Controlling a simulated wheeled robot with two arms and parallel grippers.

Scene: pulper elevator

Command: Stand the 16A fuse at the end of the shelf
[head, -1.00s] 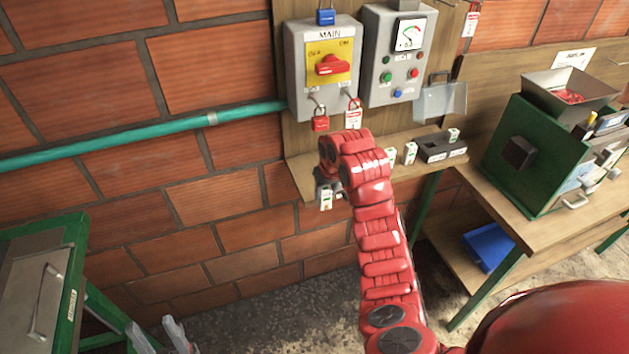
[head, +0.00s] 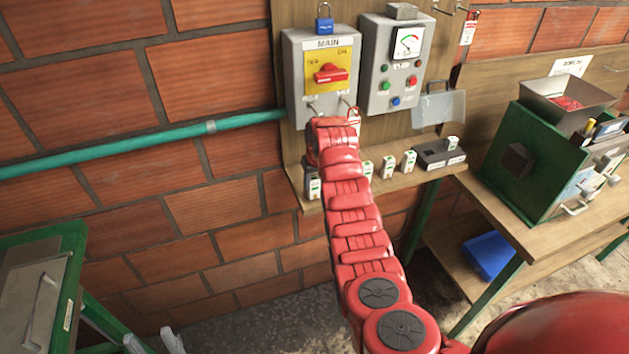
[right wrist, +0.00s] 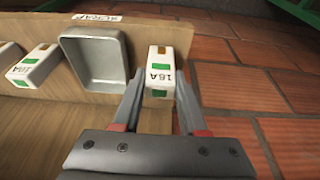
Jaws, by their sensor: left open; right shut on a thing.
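The 16A fuse (right wrist: 158,72), white with green and brown patches, is between the fingertips of my right gripper (right wrist: 159,88), which is shut on it. In the right wrist view it is at the shelf end beside the grey scrap tray. In the head view the fuse (head: 313,187) shows at the left end of the wooden shelf (head: 430,176), below my red right arm, which hides most of that gripper. I cannot tell whether the fuse touches the board. My left gripper (head: 153,342) is open and empty at the bottom left.
Another fuse (right wrist: 35,66) lies beyond the scrap tray (right wrist: 95,58). Several fuses, such as one (head: 409,160), stand along the shelf towards a dark holder block (head: 440,155). The main switch box (head: 322,75) and meter box (head: 392,65) hang above.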

